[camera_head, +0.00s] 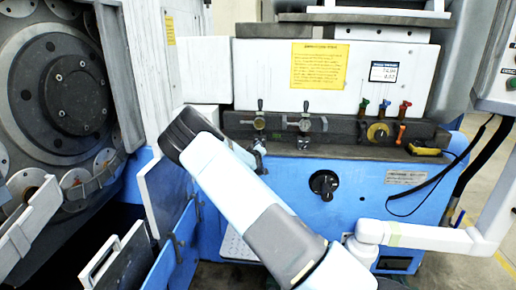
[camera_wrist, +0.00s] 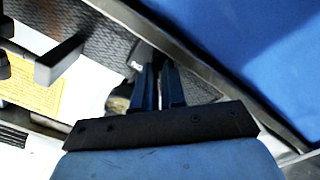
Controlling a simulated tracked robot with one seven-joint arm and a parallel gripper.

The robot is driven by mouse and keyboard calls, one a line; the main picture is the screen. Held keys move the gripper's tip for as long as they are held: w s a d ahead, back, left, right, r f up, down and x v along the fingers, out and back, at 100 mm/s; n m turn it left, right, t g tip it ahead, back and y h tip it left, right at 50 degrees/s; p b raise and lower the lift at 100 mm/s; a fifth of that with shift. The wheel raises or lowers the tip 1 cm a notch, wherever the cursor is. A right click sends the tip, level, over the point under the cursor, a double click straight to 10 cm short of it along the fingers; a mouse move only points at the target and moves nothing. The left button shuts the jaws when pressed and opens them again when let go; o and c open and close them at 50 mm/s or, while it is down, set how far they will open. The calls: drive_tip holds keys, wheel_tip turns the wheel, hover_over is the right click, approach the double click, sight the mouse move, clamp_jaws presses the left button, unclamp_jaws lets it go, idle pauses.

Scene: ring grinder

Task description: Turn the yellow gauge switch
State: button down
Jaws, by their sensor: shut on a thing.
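A round yellow-ringed gauge knob (camera_head: 378,132) sits on the dark ledge of the blue machine, to the right of my gripper. A smaller valve with a yellowish face and a dark lever (camera_head: 259,123) is on the same ledge at its left. I cannot tell exactly what that part is. A round, dull yellowish piece (camera_wrist: 118,103) lies left of the fingers.
A second metal valve (camera_head: 305,124) and several coloured levers (camera_head: 384,106) stand along the ledge. A black rotary knob (camera_head: 324,185) is on the blue front (camera_head: 350,215). A yellow sign (camera_head: 319,66) hangs above. Grey panels and the large wheel housing crowd the left.

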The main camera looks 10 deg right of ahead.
drive_tip(key=shift+a+f, duration=0.1)
drive_tip(key=c, duration=1.5)
unclamp_jaws()
drive_tip(key=shift+s, duration=0.1)
drive_tip(key=v, duration=1.3)
drive_tip(key=shift+s+a, duration=0.1)
drive_tip(key=shift+s, duration=0.15)
